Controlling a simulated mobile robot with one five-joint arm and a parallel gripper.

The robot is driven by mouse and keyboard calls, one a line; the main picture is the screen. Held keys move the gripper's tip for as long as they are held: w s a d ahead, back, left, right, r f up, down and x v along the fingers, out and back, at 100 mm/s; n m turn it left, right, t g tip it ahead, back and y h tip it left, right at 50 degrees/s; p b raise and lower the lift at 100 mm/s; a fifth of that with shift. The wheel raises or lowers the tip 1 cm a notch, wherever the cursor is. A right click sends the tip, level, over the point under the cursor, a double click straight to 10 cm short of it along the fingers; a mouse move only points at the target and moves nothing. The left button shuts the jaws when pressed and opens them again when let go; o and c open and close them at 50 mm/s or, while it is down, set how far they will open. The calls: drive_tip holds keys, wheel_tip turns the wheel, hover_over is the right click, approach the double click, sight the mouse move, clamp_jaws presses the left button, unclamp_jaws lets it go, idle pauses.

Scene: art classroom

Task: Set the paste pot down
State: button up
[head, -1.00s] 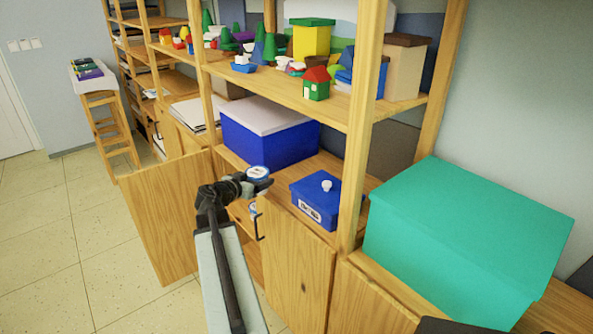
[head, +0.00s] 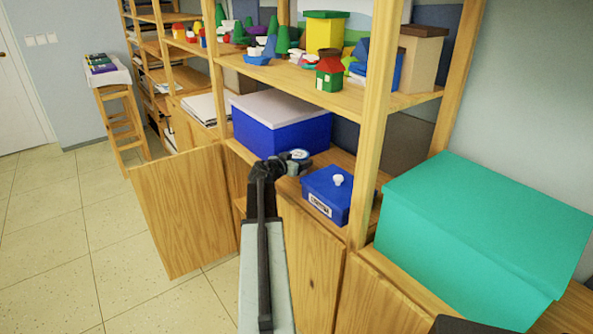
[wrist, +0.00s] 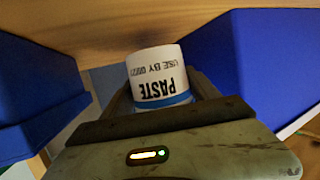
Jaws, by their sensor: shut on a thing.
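The paste pot is a small white tub with a blue band; its white, blue-edged top (head: 299,155) shows in the head view. In the wrist view the pot (wrist: 157,70) sits between the jaws, its "PASTE" label upside down in the picture. My gripper (head: 294,163) is shut on the pot, at the middle shelf between the large blue box and the small blue box. I cannot tell whether the pot's base touches the shelf board (head: 315,160).
The large blue box (head: 285,137) with a pale lid stands behind. The small blue box (head: 325,197) with a white knob is to the right. A shelf post (head: 371,140) and a teal box (head: 470,245) are farther right. A cabinet door (head: 185,210) stands open at left.

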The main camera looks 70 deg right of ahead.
wheel_tip(320, 180, down, 3)
drive_tip(key=shift+r+b, duration=0.1)
drive_tip(key=shift+b, duration=0.7)
drive_tip(key=shift+r, duration=0.2)
drive_tip(key=shift+f, duration=0.1)
drive_tip(key=o, duration=1.8)
drive_tip(key=shift+c, duration=0.2)
drive_tip(key=shift+r+p, duration=0.2)
drive_tip(key=shift+p, duration=0.1)
drive_tip(key=p+v, duration=0.3)
drive_tip(key=v, duration=0.9)
drive_tip(key=shift+s, duration=0.1)
drive_tip(key=shift+a, duration=0.1)
